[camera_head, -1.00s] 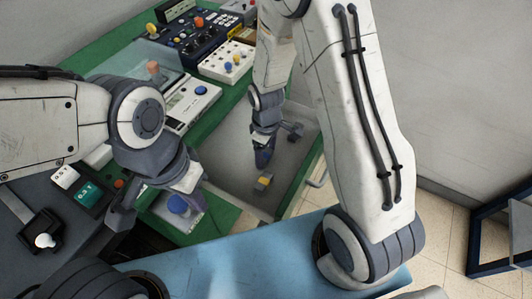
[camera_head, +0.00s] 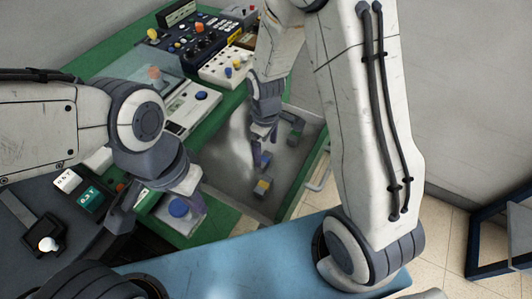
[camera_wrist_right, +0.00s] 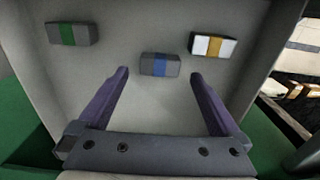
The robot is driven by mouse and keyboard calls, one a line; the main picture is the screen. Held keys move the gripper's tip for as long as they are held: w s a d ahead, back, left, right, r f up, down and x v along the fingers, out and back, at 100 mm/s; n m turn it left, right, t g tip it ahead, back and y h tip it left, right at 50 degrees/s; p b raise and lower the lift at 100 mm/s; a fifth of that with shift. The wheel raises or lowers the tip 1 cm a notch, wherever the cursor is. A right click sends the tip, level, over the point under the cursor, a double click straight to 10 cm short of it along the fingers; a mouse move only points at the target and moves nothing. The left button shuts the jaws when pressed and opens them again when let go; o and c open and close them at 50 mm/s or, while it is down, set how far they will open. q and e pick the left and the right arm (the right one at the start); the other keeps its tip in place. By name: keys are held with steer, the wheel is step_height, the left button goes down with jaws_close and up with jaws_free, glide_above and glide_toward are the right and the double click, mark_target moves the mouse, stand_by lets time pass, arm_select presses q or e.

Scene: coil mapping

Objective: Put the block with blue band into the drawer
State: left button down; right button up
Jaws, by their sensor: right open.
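The block with the blue band (camera_wrist_right: 160,64) is grey and lies on the floor of the open grey drawer (camera_wrist_right: 120,18). In the head view the blue-banded block (camera_head: 264,160) lies in the same drawer (camera_head: 216,168), just beyond the tips of my right gripper (camera_head: 264,138). In the wrist view my right gripper (camera_wrist_right: 159,76) is open and empty, with the block ahead of the gap between its purple fingers, not gripped. My left gripper (camera_head: 158,208) is over the bench left of the drawer; its fingers appear apart with nothing between them.
Also in the drawer are a green-banded block (camera_wrist_right: 68,34) and a white block with a yellow band (camera_wrist_right: 213,45), on either side. A green bench (camera_head: 102,60) with instrument panels (camera_head: 205,40) stands behind and left. A blue surface (camera_head: 220,262) is in front.

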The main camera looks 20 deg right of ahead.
mark_target(266, 160)
step_height(266, 160, up, 7)
steer(key=p, duration=0.1)
steer(key=s+a+r+m, duration=0.1)
steer(key=s+a+r, duration=0.3)
steer(key=s, duration=0.5)
steer(key=s+a+r+y, duration=0.1)
steer(key=s+a+r, duration=0.3)
steer(key=s, duration=0.6)
step_height(266, 160, up, 2)
steer(key=shift+a+r+m, duration=0.1)
steer(key=shift+a+m, duration=0.1)
steer(key=shift+m, duration=0.2)
steer(key=shift+s, duration=0.1)
